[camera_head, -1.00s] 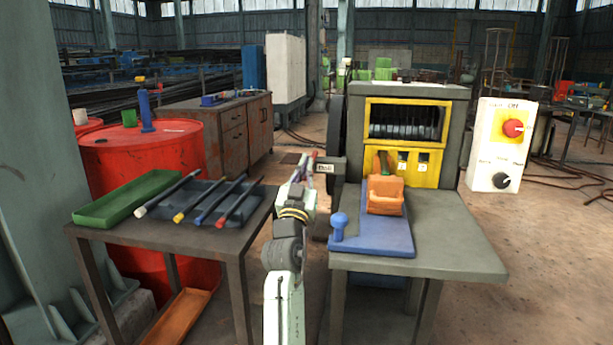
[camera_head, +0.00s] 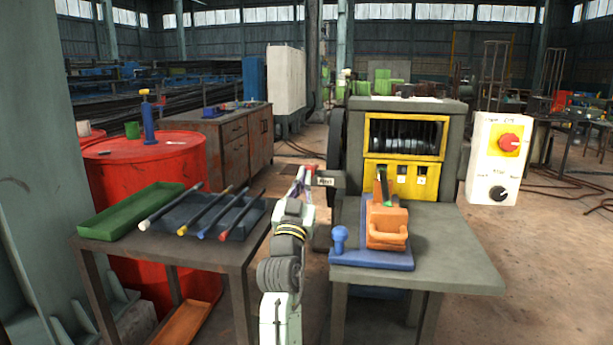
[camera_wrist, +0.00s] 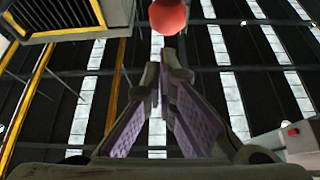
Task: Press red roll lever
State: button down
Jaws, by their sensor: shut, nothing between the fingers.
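The red roll lever's ball knob (camera_wrist: 167,15) shows at the top of the wrist view, just beyond my fingertips. In the head view a small red tip (camera_head: 314,167) shows beside the labelled grey arm (camera_head: 326,181), left of the grey machine (camera_head: 456,135). My gripper (camera_wrist: 165,62) has its two purple-padded fingers drawn together at the tips, with nothing between them. In the head view my gripper (camera_head: 301,180) is small and points up towards the lever. The lever's shaft is hidden. I cannot tell whether the fingers touch the knob.
A grey table (camera_head: 455,250) bears a blue base (camera_head: 372,259) with an orange block (camera_head: 387,228). A second table (camera_head: 225,256) at the left holds a green tray (camera_head: 120,215) and several rods. A white switch box (camera_head: 483,150) stands at the right.

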jog(key=b+v, duration=0.1)
jog(key=v, duration=0.5)
jog(key=shift+f, duration=0.2)
jog(key=shift+a, duration=0.1)
